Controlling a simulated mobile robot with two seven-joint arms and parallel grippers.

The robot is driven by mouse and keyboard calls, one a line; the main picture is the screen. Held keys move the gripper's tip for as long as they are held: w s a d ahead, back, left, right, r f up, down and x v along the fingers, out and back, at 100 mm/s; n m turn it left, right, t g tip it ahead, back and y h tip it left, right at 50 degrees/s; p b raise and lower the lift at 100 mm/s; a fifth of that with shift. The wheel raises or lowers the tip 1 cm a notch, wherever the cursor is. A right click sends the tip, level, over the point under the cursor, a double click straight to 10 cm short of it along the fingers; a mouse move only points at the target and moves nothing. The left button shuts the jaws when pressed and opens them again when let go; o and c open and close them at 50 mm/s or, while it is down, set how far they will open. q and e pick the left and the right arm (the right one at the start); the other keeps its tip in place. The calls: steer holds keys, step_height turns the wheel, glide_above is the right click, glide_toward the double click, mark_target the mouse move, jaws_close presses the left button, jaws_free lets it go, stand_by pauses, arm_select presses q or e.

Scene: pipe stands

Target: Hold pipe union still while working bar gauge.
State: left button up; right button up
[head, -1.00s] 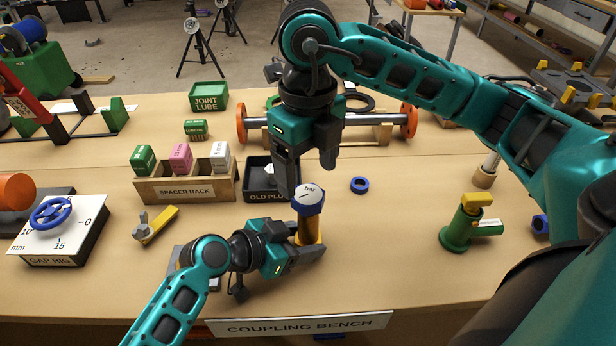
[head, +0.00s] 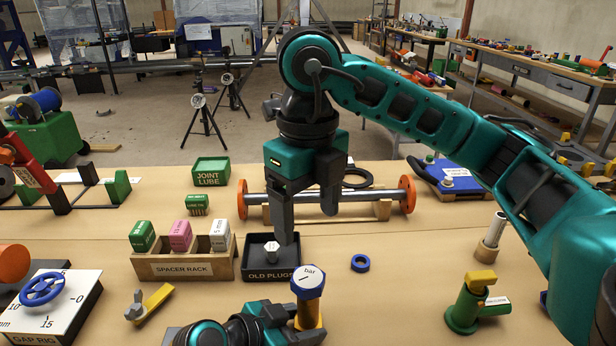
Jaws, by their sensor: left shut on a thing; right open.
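The bar gauge (head: 309,277) has a white face marked "bar" and a blue hexagonal rim. It sits upright on top of the brass-yellow pipe union (head: 308,313) at the bottom centre. My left gripper (head: 304,336) is shut on the union low down; its fingertips are partly cut off by the lower edge of the picture. My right gripper (head: 307,226) is open and empty, pointing down.
The old plugs tray (head: 254,274) holds a pale plug. The spacer rack (head: 185,267), a yellow-handled tool (head: 150,302) and the gap rig (head: 66,309) are left. A blue ring (head: 360,263) and a green-and-yellow fitting (head: 472,301) are right. Bench surface between these two is clear.

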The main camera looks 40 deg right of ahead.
arm_select(q)
steer(key=shift+r, duration=0.1)
arm_select(e)
steer(key=shift+r, duration=2.85)
arm_select(q)
steer(key=o, duration=1.2)
steer(key=shift+o, duration=0.2)
steer(key=shift+a, duration=0.1)
steer(key=v, duration=1.1)
steer(key=shift+a+r, duration=0.2)
steer(key=shift+a, duration=0.15)
steer(key=shift+s, duration=0.1)
